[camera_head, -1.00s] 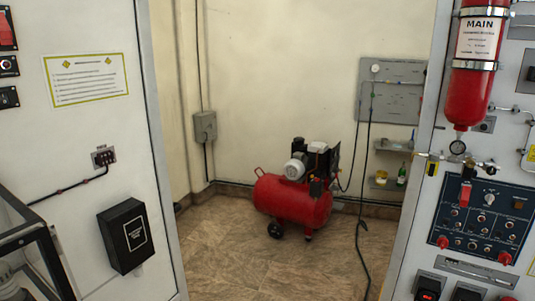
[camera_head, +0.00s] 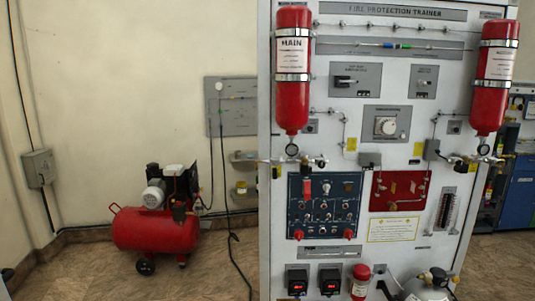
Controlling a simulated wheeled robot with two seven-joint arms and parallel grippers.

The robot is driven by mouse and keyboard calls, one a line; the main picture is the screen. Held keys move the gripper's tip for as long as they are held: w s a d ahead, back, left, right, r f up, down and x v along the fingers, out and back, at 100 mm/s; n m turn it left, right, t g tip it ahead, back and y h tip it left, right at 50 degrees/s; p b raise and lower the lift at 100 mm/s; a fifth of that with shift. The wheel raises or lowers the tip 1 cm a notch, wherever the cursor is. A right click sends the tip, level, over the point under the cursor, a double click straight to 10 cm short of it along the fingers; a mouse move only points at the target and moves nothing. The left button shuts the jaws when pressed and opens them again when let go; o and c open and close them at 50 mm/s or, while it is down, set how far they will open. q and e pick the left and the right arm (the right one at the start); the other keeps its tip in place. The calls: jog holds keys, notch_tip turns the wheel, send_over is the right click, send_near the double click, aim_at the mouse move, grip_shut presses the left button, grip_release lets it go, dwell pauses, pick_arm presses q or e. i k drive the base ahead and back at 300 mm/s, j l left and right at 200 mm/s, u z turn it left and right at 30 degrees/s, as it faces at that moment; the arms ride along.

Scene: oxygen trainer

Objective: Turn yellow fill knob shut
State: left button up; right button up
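I cannot make out a yellow fill knob in the head view. Neither of my grippers shows in it. The panel in view is a white fire protection trainer (camera_head: 340,100), not one labelled for oxygen. It bears two red cylinders, a left one (camera_head: 293,105) and a right one (camera_head: 493,85), each with a gauge and small fittings below. The small yellow patches on the panel, such as one left of its centre (camera_head: 351,144), look like flat labels.
A grey gas bottle (camera_head: 430,286) is at the panel's foot. Blue equipment (camera_head: 519,190) stands beyond the panel at right. Floor left of the panel is partly clear.

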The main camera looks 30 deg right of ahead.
aim_at(456, 280)
jog(key=z, duration=2.25)
jog(key=i+l, duration=0.2)
jog(key=l, duration=0.15)
jog(key=i+l, duration=0.15)
jog(key=l, duration=0.2)
jog(key=i+l, duration=0.2)
jog(key=l, duration=0.2)
jog(key=i+l+u, duration=0.1)
jog(key=l, duration=0.25)
jog(key=i+l, duration=0.25)
jog(key=l, duration=0.15)
jog(key=i+l, duration=0.2)
jog(key=l, duration=0.15)
jog(key=i+l, duration=0.15)
jog(key=l, duration=0.25)
jog(key=i+l+u, duration=0.1)
jog(key=l, duration=0.25)
jog(key=i, duration=0.1)
